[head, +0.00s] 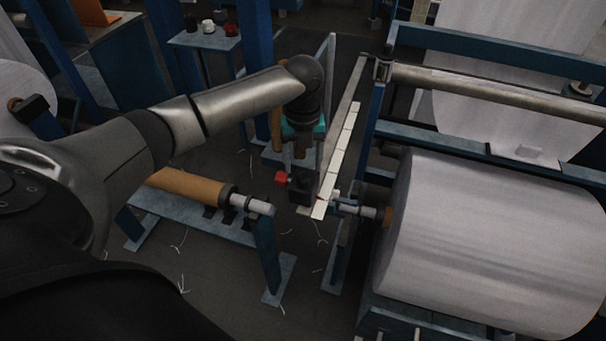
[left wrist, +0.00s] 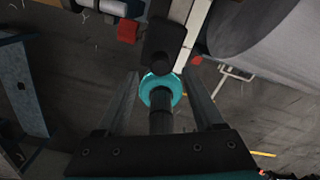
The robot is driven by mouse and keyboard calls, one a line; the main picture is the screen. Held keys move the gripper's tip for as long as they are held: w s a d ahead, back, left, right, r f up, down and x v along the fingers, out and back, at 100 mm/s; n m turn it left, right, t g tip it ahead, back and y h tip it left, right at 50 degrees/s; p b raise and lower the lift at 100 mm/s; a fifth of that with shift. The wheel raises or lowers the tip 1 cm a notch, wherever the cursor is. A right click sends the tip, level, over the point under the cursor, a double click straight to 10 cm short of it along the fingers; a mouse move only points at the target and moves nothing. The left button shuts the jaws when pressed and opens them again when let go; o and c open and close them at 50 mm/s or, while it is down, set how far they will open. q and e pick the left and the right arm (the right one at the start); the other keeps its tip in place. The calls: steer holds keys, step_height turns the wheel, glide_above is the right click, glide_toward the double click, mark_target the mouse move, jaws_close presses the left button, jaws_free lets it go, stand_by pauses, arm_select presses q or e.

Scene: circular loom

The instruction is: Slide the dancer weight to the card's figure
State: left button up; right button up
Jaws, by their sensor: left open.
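The dancer weight appears to be the dark block (head: 300,194) with a red knob (head: 281,179), low on the pale, segmented scale bar (head: 337,150). In the left wrist view the dark block (left wrist: 163,45), red knob (left wrist: 128,31) and pale bar (left wrist: 196,30) lie beyond the fingertips. My left gripper (head: 302,150) is just above the block in the head view. In the left wrist view its fingers (left wrist: 160,78) are open and apart, with a teal ring and dark cylinder between them. Contact with the block cannot be told. My right gripper is not in view. No readable card figure shows.
A large white roll (head: 490,245) fills the right side beside the bar. A brown core on a shaft (head: 185,184) rests on a blue stand (head: 268,255) at lower left. A small table (head: 205,38) with several small items stands at the back. Thread scraps lie on the floor.

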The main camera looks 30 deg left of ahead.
mark_target(302, 176)
arm_select(q)
step_height(302, 176, down, 5)
stand_by(0.3)
jaws_close()
stand_by(0.5)
steer(key=shift+r, duration=0.1)
stand_by(0.8)
